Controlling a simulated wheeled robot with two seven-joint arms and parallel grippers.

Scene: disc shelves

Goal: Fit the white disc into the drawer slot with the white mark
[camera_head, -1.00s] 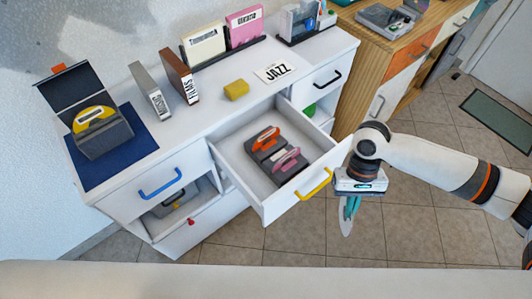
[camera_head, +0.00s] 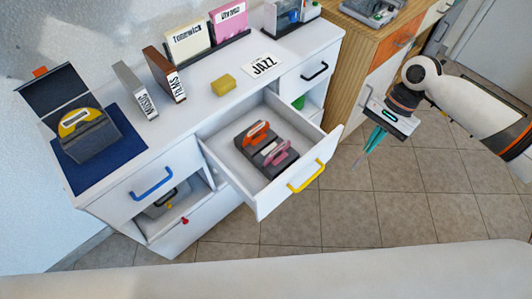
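The drawer (camera_head: 257,198) with the yellow handle is pulled open. In it sits a dark slotted holder (camera_head: 262,160) with an orange disc (camera_head: 257,131), a pink disc (camera_head: 277,153) and a white mark (camera_head: 268,149) between them. My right gripper (camera_head: 374,141) hangs in the air right of the drawer, over the floor, pointing down and slightly left. Its teal fingers are close together on a thin pale sliver, which looks like the white disc (camera_head: 360,159) seen nearly edge-on. My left gripper is not in view.
On the white cabinet top (camera_head: 205,107) are a yellow block (camera_head: 223,85), a JAZZ card (camera_head: 262,67), upright cases and an open case with a yellow disc (camera_head: 76,122) on a blue mat. A wooden cabinet stands right. The space between gripper and drawer is clear.

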